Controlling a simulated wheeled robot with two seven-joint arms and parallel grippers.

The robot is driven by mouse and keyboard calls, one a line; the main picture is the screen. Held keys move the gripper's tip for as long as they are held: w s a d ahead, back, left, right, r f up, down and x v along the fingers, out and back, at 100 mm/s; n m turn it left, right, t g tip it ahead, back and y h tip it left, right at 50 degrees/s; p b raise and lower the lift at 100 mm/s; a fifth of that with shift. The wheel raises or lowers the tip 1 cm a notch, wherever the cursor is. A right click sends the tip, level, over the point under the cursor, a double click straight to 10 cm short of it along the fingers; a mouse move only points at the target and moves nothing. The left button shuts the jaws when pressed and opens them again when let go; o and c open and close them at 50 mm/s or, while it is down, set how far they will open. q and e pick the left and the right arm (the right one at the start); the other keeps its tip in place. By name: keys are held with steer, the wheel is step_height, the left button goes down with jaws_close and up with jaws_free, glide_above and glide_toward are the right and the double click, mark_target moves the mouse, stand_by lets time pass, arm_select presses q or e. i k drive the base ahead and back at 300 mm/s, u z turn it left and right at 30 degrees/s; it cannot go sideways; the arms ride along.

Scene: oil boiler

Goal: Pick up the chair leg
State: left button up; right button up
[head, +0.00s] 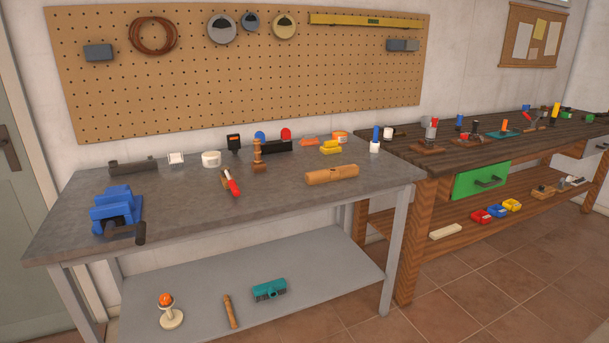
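I cannot tell for sure which thing is the chair leg. A small turned brown wooden piece (258,155) stands upright near the middle of the grey workbench (130,230). A thicker light-brown wooden cylinder (331,175) lies on its side near the bench's right front edge. A thin brown wooden stick (230,311) lies on the grey lower shelf (310,275). None of these is held. Neither of my grippers shows in the head view.
A blue vise (116,209) sits at the bench's left front. A red-handled tool (231,184) lies near the front middle. A teal brush (269,290) is on the lower shelf.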

mark_target(329, 174)
steer(key=u, duration=0.9)
steer(key=i, duration=1.55)
steer(key=z, duration=0.55)
